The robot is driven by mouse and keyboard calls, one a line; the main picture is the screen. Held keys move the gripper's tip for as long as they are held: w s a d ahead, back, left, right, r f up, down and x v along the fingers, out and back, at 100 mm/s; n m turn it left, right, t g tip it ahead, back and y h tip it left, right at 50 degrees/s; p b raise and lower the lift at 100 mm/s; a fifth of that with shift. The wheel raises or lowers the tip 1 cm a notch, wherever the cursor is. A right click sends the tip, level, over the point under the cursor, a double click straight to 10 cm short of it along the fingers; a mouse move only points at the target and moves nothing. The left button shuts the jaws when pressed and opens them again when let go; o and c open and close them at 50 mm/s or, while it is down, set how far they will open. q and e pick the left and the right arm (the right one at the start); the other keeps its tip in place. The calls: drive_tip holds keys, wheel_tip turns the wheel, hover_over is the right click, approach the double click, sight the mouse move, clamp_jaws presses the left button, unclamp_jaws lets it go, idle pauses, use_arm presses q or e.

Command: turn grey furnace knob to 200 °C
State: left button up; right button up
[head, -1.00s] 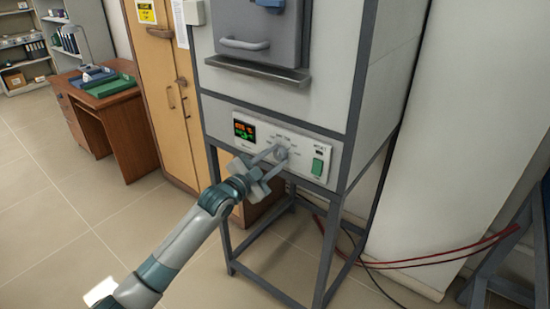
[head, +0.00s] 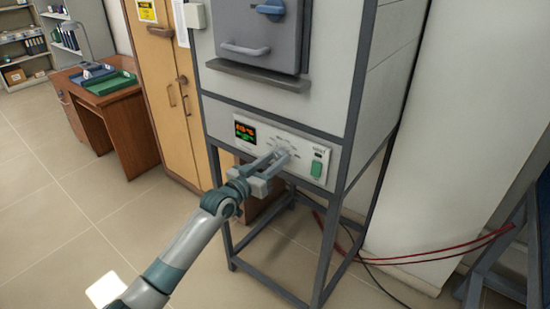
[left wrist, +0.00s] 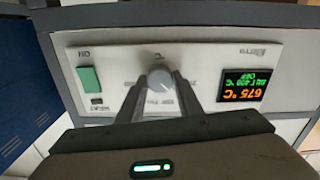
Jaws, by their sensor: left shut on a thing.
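The grey furnace (head: 385,75) stands on a dark metal frame, with a white control panel low on its front. The round grey knob (left wrist: 159,77) sits mid-panel in the left wrist view, where the panel appears upside down. My left gripper (head: 281,157) reaches the panel from the lower left and is shut on the knob, one finger on each side. In the head view the fingers mostly hide the knob. The lit display (left wrist: 242,85) shows orange and green characters. The dial markings are too blurred to read surely. My right gripper is out of view.
A green switch (head: 317,168) is right of the knob. The furnace door handle (head: 245,49) and a ledge are above the panel. A wooden cabinet (head: 160,80) and a desk (head: 120,120) stand to the left. Red cables (head: 430,257) run along the floor at right.

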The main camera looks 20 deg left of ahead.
use_arm(q)
drive_tip(key=n+p, duration=0.1)
drive_tip(key=n, duration=0.2)
drive_tip(key=shift+n, duration=0.4)
drive_tip(key=shift+n+p, duration=0.3)
drive_tip(key=shift+n, duration=1.2)
drive_tip(key=shift+f, duration=0.1)
drive_tip(key=o, duration=1)
drive_tip(key=shift+o, duration=0.2)
drive_tip(key=shift+s, duration=0.15)
drive_tip(key=b+v, duration=0.4)
drive_tip(key=v, duration=1.3)
